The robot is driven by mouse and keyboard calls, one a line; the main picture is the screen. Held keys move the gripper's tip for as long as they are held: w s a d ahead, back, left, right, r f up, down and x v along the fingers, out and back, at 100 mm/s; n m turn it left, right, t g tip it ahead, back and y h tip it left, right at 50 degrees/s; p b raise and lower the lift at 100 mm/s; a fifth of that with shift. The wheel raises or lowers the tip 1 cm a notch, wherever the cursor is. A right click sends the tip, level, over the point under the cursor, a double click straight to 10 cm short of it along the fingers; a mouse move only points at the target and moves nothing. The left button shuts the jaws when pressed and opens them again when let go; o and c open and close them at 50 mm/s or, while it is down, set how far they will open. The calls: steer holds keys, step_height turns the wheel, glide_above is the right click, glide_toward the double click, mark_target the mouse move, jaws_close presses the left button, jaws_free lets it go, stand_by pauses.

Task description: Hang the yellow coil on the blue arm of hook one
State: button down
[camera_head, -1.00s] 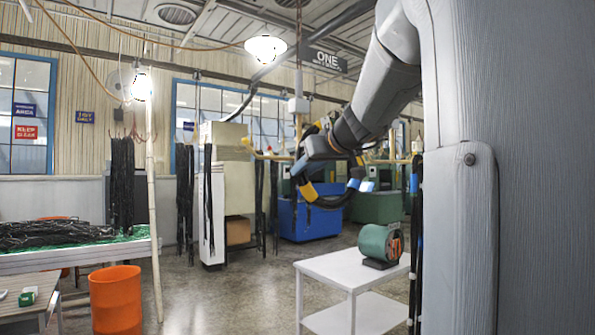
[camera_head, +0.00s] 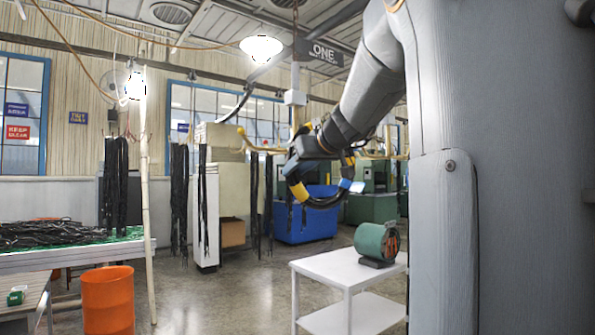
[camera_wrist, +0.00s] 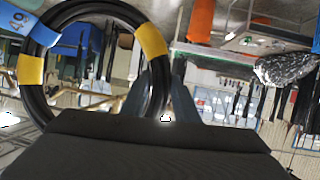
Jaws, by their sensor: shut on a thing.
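The yellow coil is a black hose ring with yellow bands and a blue tag, hanging from my gripper (camera_head: 338,160) in the head view. Its lower curve (camera_head: 322,203) shows below the wrist. In the wrist view the coil (camera_wrist: 36,100) fills the upper left, and its right side passes between the fingers of my gripper (camera_wrist: 160,85), shut on it. Hook one has a ONE sign (camera_head: 322,54) on a post (camera_head: 295,75) behind my arm. A tan arm with a yellow tip (camera_head: 241,131) reaches left. I cannot make out the blue arm; my own body covers the right side.
An orange bin (camera_head: 108,300) and a table of dark hoses (camera_head: 75,259) are at left. A blue bin (camera_head: 306,220) stands behind. The middle floor is open.

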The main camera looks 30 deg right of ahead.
mark_target(295, 179)
steer(key=shift+w+f+b, duration=0.3)
steer(key=shift+f+b, duration=0.15)
steer(key=shift+b, duration=0.1)
steer(key=shift+w+f+b, duration=0.25)
steer(key=shift+f+b, duration=0.75)
steer(key=shift+b, duration=0.3)
steer(key=shift+f, duration=0.1)
